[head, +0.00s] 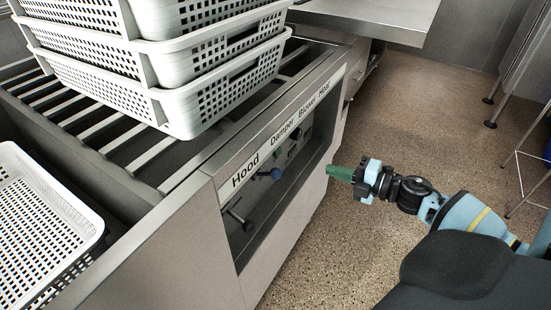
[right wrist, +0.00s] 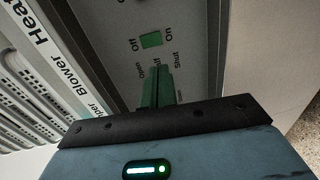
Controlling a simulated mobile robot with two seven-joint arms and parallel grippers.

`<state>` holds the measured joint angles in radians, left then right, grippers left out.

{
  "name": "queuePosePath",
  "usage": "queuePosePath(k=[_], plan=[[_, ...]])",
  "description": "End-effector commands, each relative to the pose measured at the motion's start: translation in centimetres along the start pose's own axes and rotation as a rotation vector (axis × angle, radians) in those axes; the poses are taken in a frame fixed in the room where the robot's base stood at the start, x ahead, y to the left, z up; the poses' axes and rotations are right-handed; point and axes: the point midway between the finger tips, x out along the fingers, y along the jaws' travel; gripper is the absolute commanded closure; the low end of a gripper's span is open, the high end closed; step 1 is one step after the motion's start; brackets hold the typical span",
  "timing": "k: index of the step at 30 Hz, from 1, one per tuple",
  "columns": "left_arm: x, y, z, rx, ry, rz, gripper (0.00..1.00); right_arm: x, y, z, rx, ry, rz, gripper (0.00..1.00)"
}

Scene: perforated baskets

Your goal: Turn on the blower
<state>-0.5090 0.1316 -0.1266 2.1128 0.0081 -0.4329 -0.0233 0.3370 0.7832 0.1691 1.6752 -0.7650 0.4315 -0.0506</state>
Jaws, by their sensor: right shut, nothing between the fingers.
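The control panel is recessed in the metal cabinet's side, under a strip lettered Hood, Damper, Blower, Heat (head: 290,134). In the right wrist view a green rectangular switch (right wrist: 151,40) sits between the words Off and On. I cannot tell which way it is set. My right gripper (head: 332,171) is shut and empty, to the right of the panel opening in the head view. Its green fingers also show in the right wrist view (right wrist: 162,72), below the switch in the picture and between the words Open and Shut. My left gripper is not in view.
A blue knob (head: 276,174) is on the panel. White perforated baskets (head: 205,87) are stacked on the slatted top, and another basket (head: 40,225) stands at the left. A metal table (head: 370,14) is at the back. The speckled floor right of the cabinet is clear around my arm.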

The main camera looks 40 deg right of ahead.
Motion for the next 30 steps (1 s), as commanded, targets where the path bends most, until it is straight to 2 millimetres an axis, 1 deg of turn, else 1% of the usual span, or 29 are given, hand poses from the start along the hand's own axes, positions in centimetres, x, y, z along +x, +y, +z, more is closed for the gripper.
queuePosePath(k=[12,17,20,30], plan=[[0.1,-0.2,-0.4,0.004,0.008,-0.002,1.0,0.1,0.2,0.2,-0.011,0.003,0.002,1.0],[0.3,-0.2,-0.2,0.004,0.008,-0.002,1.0,0.8,0.1,0.2,-0.012,0.003,0.002,1.0],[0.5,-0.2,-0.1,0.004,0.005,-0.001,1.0,1.9,0.1,0.2,-0.012,0.005,0.003,1.0],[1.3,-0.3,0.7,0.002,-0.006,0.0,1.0,6.7,0.1,0.2,-0.012,0.003,0.003,1.0]])
